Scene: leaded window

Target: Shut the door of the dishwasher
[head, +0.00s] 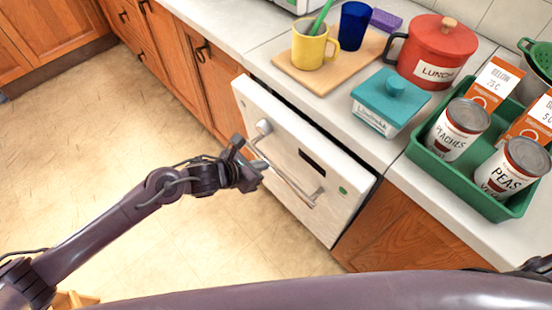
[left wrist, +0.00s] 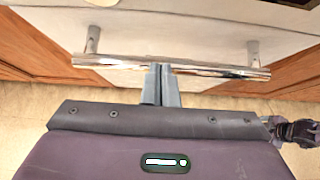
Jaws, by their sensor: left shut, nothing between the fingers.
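The dishwasher door (head: 290,150) is a white front panel below the counter, with a silver bar handle, a dark display and a small green mark. It stands nearly upright, with a dark gap along its top edge at the counter. My left gripper (head: 259,172) is in front of the door at the handle. In the left wrist view the shut fingers (left wrist: 161,72) are at the middle of the handle bar (left wrist: 200,69), with nothing between them. I cannot tell whether they touch the bar.
The counter above holds a yellow mug (head: 310,48) on a wooden board, a blue cup (head: 354,25), a teal box (head: 391,97), a red lunch pot (head: 436,50) and a green tray (head: 466,180) with cans. Wooden cabinets (head: 205,85) flank the dishwasher.

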